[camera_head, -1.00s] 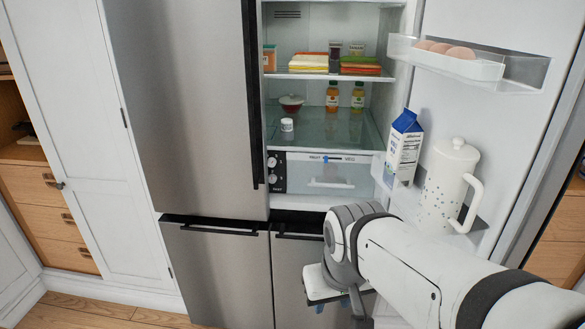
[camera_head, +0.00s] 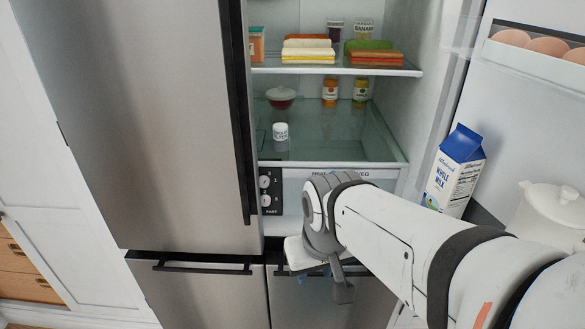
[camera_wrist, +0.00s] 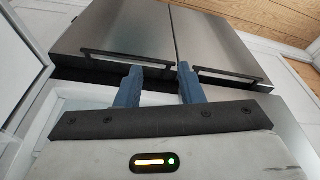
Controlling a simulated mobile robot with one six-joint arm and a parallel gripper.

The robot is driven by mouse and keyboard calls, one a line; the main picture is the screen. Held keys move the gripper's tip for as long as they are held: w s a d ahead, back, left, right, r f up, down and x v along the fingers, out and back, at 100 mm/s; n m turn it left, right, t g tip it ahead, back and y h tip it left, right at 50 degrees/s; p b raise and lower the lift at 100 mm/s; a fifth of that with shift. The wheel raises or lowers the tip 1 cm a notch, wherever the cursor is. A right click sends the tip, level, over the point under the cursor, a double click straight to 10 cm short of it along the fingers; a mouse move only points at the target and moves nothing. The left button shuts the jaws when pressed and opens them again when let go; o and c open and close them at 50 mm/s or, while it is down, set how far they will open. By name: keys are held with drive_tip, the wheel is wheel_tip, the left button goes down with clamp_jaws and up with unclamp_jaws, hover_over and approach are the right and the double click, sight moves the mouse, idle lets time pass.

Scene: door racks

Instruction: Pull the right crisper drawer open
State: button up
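The right crisper drawer (camera_head: 345,175) is at the bottom of the open fridge compartment. My gripper (camera_head: 305,277) is low in front of the fridge, below the drawer level and near the lower right door. In the wrist view my gripper (camera_wrist: 159,70) has its two blue fingers apart with nothing between them. The fingers point toward the steel lower doors and are clear of the drawer.
A control panel (camera_head: 270,191) sits left of the drawer. The open fridge door on the right holds a milk carton (camera_head: 455,172), a white pitcher (camera_head: 550,215) and eggs (camera_head: 545,45). A glass shelf (camera_head: 340,150) lies above the drawer. Lower door handles (camera_wrist: 232,78) are close to the fingers.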

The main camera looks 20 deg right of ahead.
drive_tip(key=shift+d, duration=0.15)
drive_tip(key=w+d+f+n+t+y+b, duration=0.1)
drive_tip(key=w+d+f+n+t+b, duration=0.5)
drive_tip(key=w+d+n+t+b, duration=0.5)
drive_tip(key=w+d+f+n+t+y+b, duration=0.1)
drive_tip(key=w+d+f+n+t+b, duration=0.3)
drive_tip(key=w+d+f+n+b, duration=0.75)
drive_tip(key=w+a+r+m+b, duration=0.1)
drive_tip(key=w+a+r+b, duration=0.1)
drive_tip(key=w+a+r+m+b, duration=0.2)
drive_tip(key=a+r, duration=0.1)
drive_tip(key=shift+w+a+m, duration=0.1)
drive_tip(key=shift+a+m, duration=0.05)
drive_tip(key=shift+m, duration=0.1)
drive_tip(key=shift+c, duration=0.2)
